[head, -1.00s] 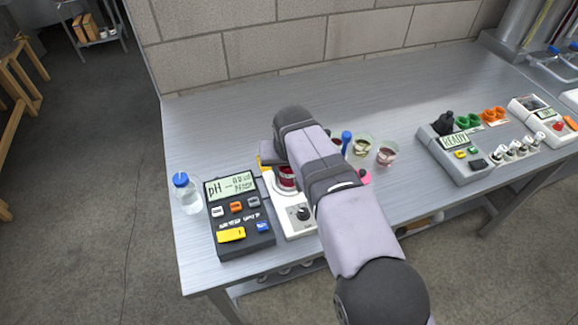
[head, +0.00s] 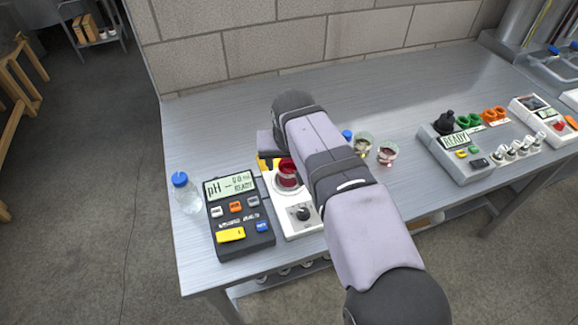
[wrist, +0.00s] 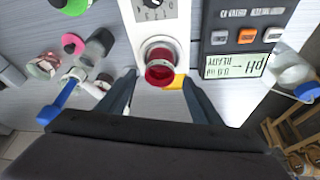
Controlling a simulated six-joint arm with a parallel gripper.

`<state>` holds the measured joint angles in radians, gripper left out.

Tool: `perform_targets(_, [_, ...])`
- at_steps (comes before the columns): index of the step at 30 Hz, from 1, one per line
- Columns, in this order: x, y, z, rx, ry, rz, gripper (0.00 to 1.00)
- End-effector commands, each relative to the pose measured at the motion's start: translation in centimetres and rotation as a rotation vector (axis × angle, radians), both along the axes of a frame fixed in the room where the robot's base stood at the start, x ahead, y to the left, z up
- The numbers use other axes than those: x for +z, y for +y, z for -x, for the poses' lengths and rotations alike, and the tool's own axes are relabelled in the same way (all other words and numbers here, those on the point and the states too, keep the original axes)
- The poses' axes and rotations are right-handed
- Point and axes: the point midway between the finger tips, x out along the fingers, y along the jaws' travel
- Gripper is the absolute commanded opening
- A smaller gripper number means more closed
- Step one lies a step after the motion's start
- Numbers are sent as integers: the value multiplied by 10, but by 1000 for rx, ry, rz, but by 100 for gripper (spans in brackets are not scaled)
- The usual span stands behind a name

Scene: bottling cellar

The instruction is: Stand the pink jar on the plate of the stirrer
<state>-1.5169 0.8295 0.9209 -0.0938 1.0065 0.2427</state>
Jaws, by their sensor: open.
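A black pH meter (head: 238,219) stands close beside the stirrer, with a blue-capped bottle (head: 187,194) left of it. Two glass beakers, one (head: 387,153) with reddish contents, stand right of my arm. A grey device (head: 459,150) is further right. The back of the bench is clear.

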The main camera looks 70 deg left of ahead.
Motion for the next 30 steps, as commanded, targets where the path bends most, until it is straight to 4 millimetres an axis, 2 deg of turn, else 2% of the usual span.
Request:
perform_targets(6, [37,-15,4,0,0,-2,59])
perform_targets(12, [61,-24,7,0,0,-1,59])
perform_targets(18, [70,-28,8,0,0,1,59])
perform_targets(25, [71,-30,6,-4,0,2,59])
perform_targets(28, [70,-35,-9,-24,0,8,59])
perform_targets(30, [67,-43,-30,-55,2,18,59])
